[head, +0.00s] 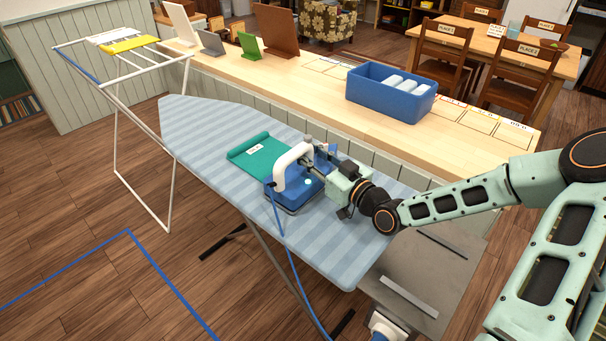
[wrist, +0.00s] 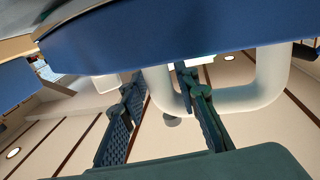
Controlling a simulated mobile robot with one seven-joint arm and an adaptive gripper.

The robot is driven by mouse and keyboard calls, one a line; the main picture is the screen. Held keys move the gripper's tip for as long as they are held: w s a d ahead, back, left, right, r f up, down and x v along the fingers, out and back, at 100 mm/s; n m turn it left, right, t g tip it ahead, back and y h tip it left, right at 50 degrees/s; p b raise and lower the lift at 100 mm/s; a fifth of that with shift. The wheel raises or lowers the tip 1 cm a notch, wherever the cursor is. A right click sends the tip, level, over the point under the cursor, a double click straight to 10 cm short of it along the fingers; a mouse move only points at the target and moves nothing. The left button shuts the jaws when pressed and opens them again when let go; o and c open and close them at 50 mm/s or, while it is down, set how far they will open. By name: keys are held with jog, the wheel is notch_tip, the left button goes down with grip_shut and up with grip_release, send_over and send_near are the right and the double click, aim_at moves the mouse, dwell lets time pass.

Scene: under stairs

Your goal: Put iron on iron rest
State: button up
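The iron (head: 290,196) has a blue body, a white loop handle and a blue cord. It sits upright on the striped ironing board (head: 195,125). A teal flat piece (head: 248,160) with a raised back edge and a small white label lies just left of it; I cannot read the label or tell if this is the iron rest. My gripper (head: 314,168) is at the right side of the handle. In the wrist view my gripper (wrist: 160,88) has its fingers apart, with one leg of the white handle (wrist: 270,85) showing between them. Contact is unclear.
A wooden counter (head: 310,85) runs behind the board, holding a blue bin (head: 385,100) with white items. A white drying rack (head: 117,150) stands at left. The blue cord (head: 295,270) hangs over the board's front edge. The board's left end is clear.

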jog(key=shift+c, duration=0.7)
grip_shut()
jog(key=shift+r, duration=0.2)
jog(key=shift+r, duration=0.1)
